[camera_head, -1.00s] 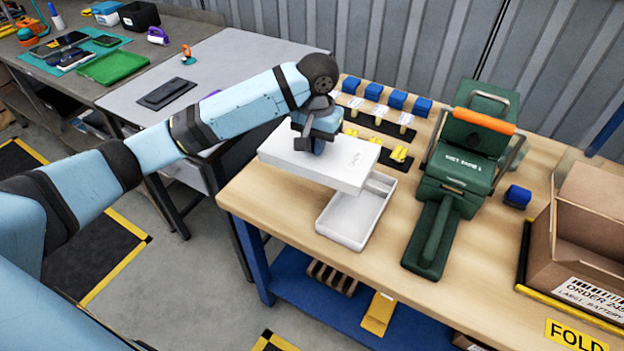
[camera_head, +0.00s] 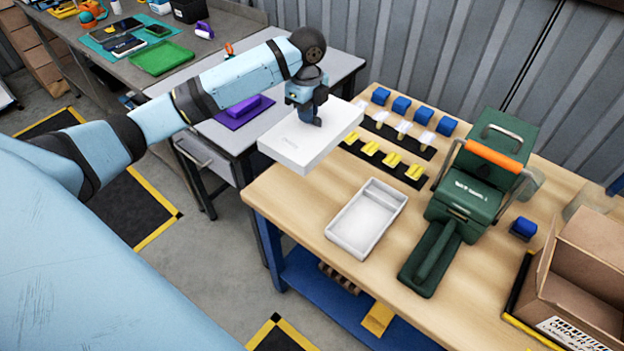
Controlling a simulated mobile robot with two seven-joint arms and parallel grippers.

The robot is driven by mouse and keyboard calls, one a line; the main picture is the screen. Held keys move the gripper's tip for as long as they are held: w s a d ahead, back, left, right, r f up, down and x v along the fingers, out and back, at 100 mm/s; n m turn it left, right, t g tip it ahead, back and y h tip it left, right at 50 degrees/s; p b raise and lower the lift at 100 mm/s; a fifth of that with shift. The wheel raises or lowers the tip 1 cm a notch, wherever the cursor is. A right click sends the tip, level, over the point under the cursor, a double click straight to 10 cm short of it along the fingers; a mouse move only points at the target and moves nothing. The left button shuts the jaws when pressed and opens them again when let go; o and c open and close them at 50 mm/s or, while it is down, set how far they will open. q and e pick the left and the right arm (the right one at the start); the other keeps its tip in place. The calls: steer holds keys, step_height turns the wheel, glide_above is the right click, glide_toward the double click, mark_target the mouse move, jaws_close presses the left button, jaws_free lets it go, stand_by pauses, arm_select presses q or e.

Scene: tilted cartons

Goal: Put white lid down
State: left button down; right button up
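The white lid (camera_head: 300,152) hangs in the air beyond the left edge of the wooden bench, up and left of the white tray. My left gripper (camera_head: 312,118) is over its top and appears shut on it; the fingertips are partly hidden. The open white tray (camera_head: 338,240) lies on the bench and looks empty, with a narrow compartment along its far end. My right gripper is not in view.
A green press with an orange handle (camera_head: 494,155) stands right of the tray. Rows of blue blocks (camera_head: 401,105) and yellow pieces (camera_head: 392,160) lie behind. A grey table (camera_head: 235,75) with a purple object (camera_head: 243,107) is at left. A cardboard box (camera_head: 580,262) sits at right.

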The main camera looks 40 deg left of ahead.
arm_select(q)
step_height(320, 180, down, 20)
steer(key=shift+a, duration=0.1)
stand_by(0.4)
steer(key=c, duration=1.7)
jaws_free()
steer(key=shift+f, duration=0.1)
steer(key=o, duration=0.4)
step_height(320, 180, up, 12)
steer(key=shift+r, duration=0.2)
